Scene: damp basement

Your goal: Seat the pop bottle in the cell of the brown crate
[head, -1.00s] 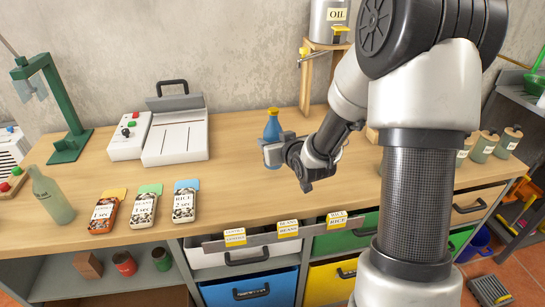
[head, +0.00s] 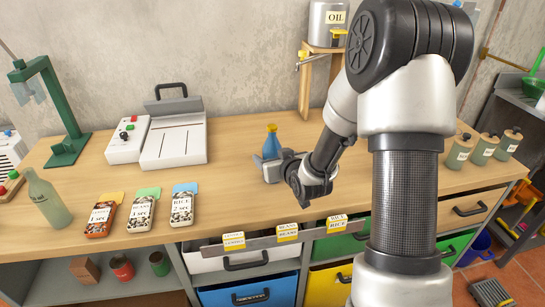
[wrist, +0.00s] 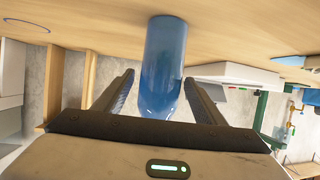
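The pop bottle, taken to be the blue bottle with a yellow cap (head: 271,142), is upright over the middle of the bench. In the wrist view its blue body (wrist: 164,60) runs between my two fingers, its shoulder toward the palm. I cannot make out the brown crate in either current view.
A heat sealer (head: 175,135) stands behind left. An oil can on a wooden stand (head: 308,85) is behind. Several jars (head: 484,148) stand right. My arm hides part of the bench (head: 230,190).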

